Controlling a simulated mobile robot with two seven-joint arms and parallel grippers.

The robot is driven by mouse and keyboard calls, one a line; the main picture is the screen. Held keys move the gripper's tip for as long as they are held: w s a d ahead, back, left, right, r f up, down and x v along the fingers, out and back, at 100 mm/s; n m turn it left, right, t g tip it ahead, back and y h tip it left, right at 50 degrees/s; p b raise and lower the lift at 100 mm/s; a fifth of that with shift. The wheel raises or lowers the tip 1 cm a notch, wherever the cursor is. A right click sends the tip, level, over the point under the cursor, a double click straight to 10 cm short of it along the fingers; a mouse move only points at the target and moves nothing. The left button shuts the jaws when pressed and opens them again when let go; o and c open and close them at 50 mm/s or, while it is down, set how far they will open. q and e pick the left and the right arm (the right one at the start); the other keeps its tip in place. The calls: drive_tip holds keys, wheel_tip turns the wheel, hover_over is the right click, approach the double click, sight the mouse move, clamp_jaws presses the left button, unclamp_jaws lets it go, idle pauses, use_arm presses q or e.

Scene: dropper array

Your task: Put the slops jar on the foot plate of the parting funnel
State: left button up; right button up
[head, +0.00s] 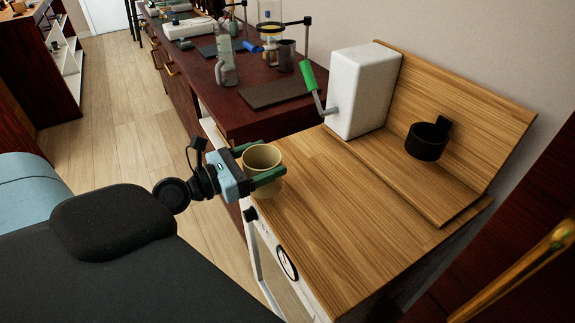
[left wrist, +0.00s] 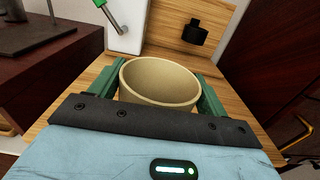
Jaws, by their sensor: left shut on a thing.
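My left gripper (head: 270,172) is shut on a cream, open-topped jar (head: 262,158), its green fingers on either side of it. In the left wrist view the jar (left wrist: 160,82) is upright between the fingers and looks empty. It is over the near left edge of the wooden worktop; I cannot tell whether it touches the top. On the dark bench behind stands a glass vessel with yellow bands (head: 270,30) beside a post with a clamp, perhaps the parting funnel. Its foot plate is not clear to me. My right gripper is not in view.
A white box (head: 365,90) with a green-handled crank (head: 308,75) stands at the worktop's back left. A black cup (head: 427,141) is at the backboard. The dark bench carries a dark mat (head: 272,93), a grey bottle (head: 226,62) and a dark mug (head: 286,56). The worktop's middle (head: 340,210) is clear.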

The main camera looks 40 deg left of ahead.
sight(242, 161)
use_arm(q)
drive_tip(key=s+a, duration=0.1)
drive_tip(key=s+a+b, duration=0.1)
drive_tip(key=a, duration=0.1)
drive_tip(key=shift+s+a+f, duration=0.15)
drive_tip(key=shift+s+a, duration=0.05)
drive_tip(key=shift+a, duration=0.05)
drive_tip(key=s+a+r+b, duration=0.1)
drive_tip(key=s+a, duration=0.2)
drive_tip(key=a, duration=0.2)
drive_tip(key=shift+s+r, duration=0.15)
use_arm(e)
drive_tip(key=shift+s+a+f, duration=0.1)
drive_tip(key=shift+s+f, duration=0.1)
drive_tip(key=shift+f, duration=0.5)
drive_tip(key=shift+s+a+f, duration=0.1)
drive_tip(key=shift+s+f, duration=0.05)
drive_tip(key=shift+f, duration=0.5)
